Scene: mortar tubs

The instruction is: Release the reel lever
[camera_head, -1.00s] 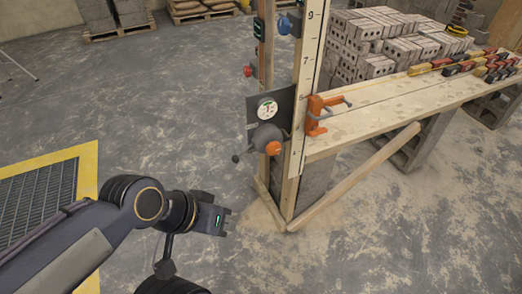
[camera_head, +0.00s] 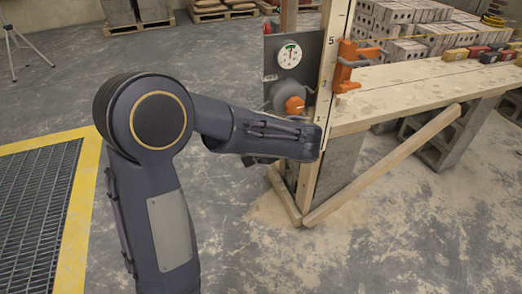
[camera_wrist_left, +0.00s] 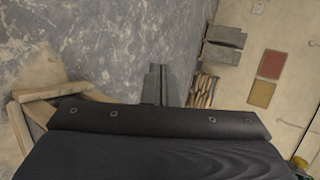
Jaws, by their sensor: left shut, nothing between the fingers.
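The grey reel (camera_head: 277,96) with an orange knob (camera_head: 294,105) hangs on a dark plate below a round white dial (camera_head: 289,56), beside the numbered post (camera_head: 333,50). The reel's lever cannot be made out in the head view; my left arm crosses just below the reel. My left gripper is hidden behind my wrist there. In the left wrist view its two grey fingers (camera_wrist_left: 165,84) are together and empty, over bare floor. I see no reel or lever between or touching them. My right gripper is not in view.
An orange clamp (camera_head: 346,66) holds at the post beside the plank bench (camera_head: 420,88). A slanted wooden brace (camera_head: 385,164) and blocks stand under it. A yellow-edged floor grate (camera_head: 35,205) lies at left. Floor in front is clear.

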